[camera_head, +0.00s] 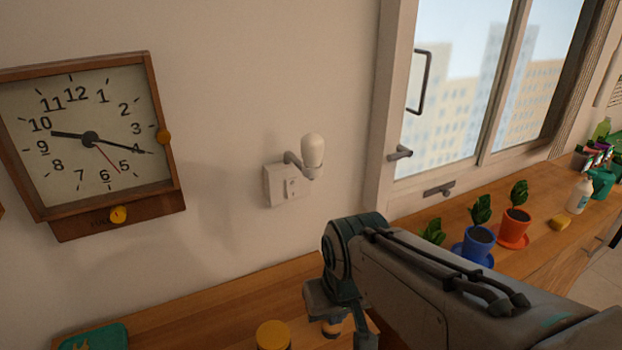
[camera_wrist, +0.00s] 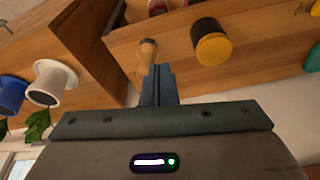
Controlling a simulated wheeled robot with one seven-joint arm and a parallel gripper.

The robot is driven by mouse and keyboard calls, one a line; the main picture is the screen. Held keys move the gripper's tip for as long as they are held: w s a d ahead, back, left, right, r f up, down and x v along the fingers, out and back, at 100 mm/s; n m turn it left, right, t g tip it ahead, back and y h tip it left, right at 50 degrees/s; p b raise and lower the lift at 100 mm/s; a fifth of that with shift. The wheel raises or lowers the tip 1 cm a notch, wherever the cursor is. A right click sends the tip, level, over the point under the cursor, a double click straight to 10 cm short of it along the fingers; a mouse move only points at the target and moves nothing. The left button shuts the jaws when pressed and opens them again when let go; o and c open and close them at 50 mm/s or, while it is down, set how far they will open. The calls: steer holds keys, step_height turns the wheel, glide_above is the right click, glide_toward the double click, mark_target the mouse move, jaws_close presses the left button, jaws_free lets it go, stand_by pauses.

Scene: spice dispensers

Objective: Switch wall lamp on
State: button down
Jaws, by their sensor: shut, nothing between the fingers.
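The wall lamp (camera_head: 313,152) is a white bulb on a short grey arm fixed to a pale wall box, between the clock and the window. The bulb looks plain white with no visible glow. A small switch (camera_head: 291,188) sits on the front of the box. My gripper (camera_wrist: 157,72) is shut and empty in the wrist view, its fingers together over the wooden counter. In the head view my arm's end is below and right of the lamp, apart from it; the fingertips are hard to make out there.
A yellow-lidded jar (camera_head: 273,335) stands on the counter, close to my fingers in the wrist view (camera_wrist: 213,48), beside a small wooden-topped item (camera_wrist: 147,54). Blue (camera_head: 478,245) and orange (camera_head: 513,226) plant pots stand right. A clock (camera_head: 90,140) hangs left. The wall around the lamp is clear.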

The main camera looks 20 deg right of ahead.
steer(key=shift+w, duration=0.1)
stand_by(0.3)
steer(key=w+d+n+t+h+b, duration=0.2)
steer(key=w+d+n+t+b, duration=0.15)
steer(key=w+d, duration=0.2)
steer(key=w+a+r+n+t+y+b, duration=0.1)
steer(key=w+n+t, duration=0.3)
steer(key=n, duration=0.4)
steer(key=w+a+r+n+t+y+b, duration=0.1)
steer(key=w+r+n+t+y+b, duration=0.3)
steer(key=n, duration=0.5)
steer(key=shift+w+t+b, duration=0.3)
steer(key=shift+w+t, duration=0.2)
steer(key=shift+t, duration=0.45)
